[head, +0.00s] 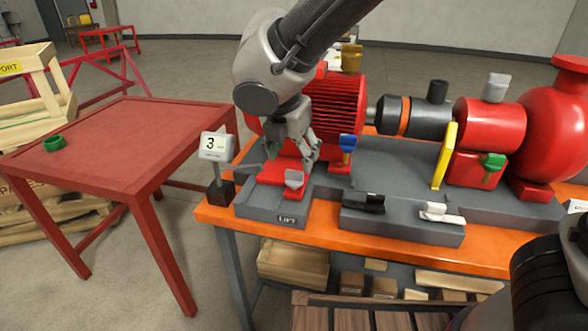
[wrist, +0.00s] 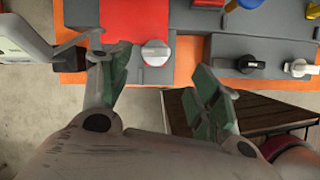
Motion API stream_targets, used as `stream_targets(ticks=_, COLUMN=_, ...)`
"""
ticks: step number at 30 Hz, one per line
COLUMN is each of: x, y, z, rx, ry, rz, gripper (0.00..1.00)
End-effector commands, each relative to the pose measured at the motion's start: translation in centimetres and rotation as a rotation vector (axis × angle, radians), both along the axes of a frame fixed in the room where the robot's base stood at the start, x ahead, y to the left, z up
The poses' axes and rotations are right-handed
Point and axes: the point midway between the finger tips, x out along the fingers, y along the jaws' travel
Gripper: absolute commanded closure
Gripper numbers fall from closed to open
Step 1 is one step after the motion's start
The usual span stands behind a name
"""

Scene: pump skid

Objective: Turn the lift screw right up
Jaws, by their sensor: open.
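The lift screw (head: 294,180) is a pale grey wing-shaped knob on the grey skid base, just behind the LIFT label (head: 288,219). In the wrist view the lift screw (wrist: 155,53) shows from above as a round white knob with a raised grip bar, near the top centre. My gripper (head: 302,152) is above and slightly behind it in the head view. In the wrist view my gripper (wrist: 162,80) is open and empty, its green-padded fingers spread on either side of the knob's column and apart from it.
A sign reading 3 (head: 216,147) stands left of the screw. A blue-handled knob (head: 347,145), a black knob (head: 368,203) and a white knob (head: 440,213) are to the right. The red motor (head: 338,103) is behind. A red table (head: 120,145) stands left.

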Motion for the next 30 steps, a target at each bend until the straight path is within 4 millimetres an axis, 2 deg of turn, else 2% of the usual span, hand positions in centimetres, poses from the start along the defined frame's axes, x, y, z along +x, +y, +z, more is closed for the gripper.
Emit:
stream_targets(ticks=3, x=0.4, y=0.5, z=0.3, rx=-0.046, ry=-0.006, rz=0.156, gripper=0.38)
stream_targets(ticks=7, x=0.5, y=0.5, z=0.0, rx=-0.074, ry=0.000, rz=0.233, gripper=0.38)
stream_targets(ticks=21, x=3.1, y=0.0, z=-6.2, rx=-0.078, ry=0.002, rz=0.238, gripper=0.38)
stream_targets(ticks=30, x=3.4, y=0.0, z=-6.9, rx=-0.075, ry=0.001, rz=0.238, gripper=0.38)
